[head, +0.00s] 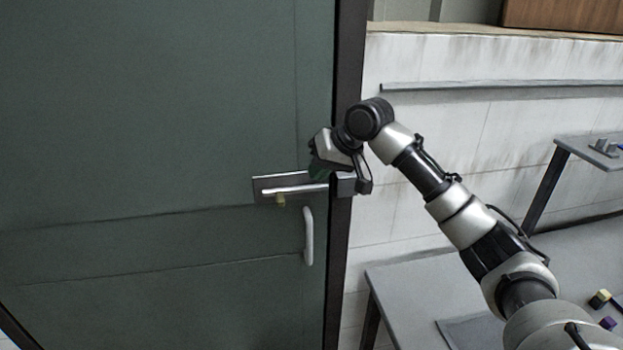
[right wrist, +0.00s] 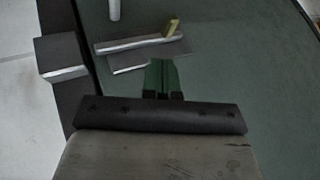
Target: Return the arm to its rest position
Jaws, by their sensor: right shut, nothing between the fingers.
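My right arm reaches in from the lower right in the head view. My right gripper (head: 318,172) is at the latch side of the dark green gate (head: 150,110), close to the latch. Its green fingers also show in the right wrist view (right wrist: 163,75), shut together with nothing between them. They are near the latch plate, apart from the yellow knob (head: 280,200). The metal latch bar (head: 295,189) lies level, and the knob also shows in the right wrist view (right wrist: 171,27). My left gripper is not in view.
A white handle (head: 308,235) is below the latch. A grey block (right wrist: 60,58) sits on the dark gate frame (head: 342,270). Grey tables (head: 400,290) stand at the right, with small yellow and purple blocks. A white wall with a rail (head: 500,85) is behind.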

